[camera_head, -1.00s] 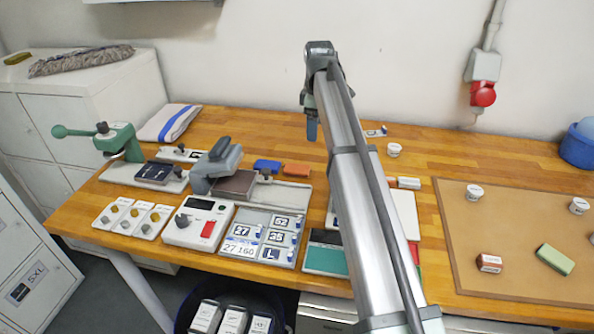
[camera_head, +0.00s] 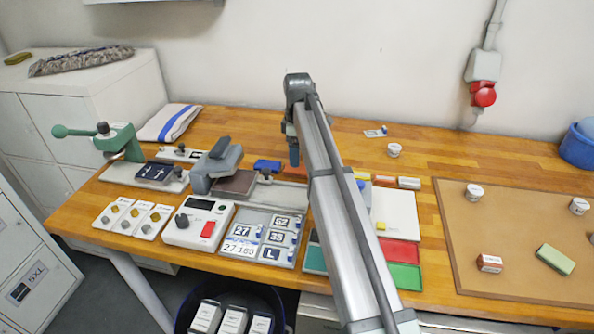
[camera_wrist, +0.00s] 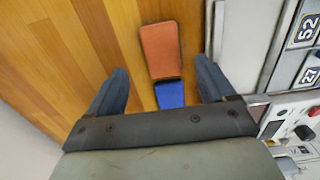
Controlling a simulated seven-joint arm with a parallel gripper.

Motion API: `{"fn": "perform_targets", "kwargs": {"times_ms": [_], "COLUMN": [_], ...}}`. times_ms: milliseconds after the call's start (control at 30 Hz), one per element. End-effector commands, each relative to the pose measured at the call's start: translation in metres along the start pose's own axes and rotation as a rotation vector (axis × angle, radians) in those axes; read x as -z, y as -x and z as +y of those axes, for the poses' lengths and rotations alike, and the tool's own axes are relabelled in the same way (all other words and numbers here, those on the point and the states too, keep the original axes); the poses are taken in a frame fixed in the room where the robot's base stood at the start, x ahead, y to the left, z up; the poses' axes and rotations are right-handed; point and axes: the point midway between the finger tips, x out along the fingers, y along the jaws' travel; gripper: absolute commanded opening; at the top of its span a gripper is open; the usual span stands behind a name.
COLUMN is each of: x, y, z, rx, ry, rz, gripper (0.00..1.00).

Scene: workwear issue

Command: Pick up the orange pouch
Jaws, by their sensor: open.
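The orange pouch (camera_wrist: 160,50) lies flat on the wooden table in the wrist view, end to end with a blue pouch (camera_wrist: 170,94). In the wrist view my gripper (camera_wrist: 161,68) is open and empty, pointing down over the pouches. One finger is on each side in the picture, with the blue pouch and the near end of the orange pouch between them. The height above the pouches is hard to tell.
A grey metal tray with a press-like tool (camera_head: 215,165) stands to the left. A size-label board (camera_head: 265,238) and a white device (camera_head: 198,221) sit in front. Red and green pads (camera_head: 402,275) lie right of my arm. Bare wood lies behind the pouches.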

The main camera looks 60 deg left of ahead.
Motion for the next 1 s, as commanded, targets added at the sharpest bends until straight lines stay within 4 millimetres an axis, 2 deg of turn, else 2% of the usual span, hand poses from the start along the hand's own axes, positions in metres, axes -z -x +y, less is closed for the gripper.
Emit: {"fn": "perform_targets", "kwargs": {"times_ms": [167, 500, 767, 1000], "x": [0.000, 0.001, 0.002, 0.002], "y": [-0.009, -0.049, -0.052, -0.052], "z": [-0.001, -0.004, -0.003, -0.003], "rx": [0.001, -0.001, -0.001, -0.001], "ry": [0.000, 0.000, 0.000, 0.001], "rz": [0.000, 0.000, 0.000, 0.000], "gripper": [0.83, 0.83, 0.83, 0.60]}}
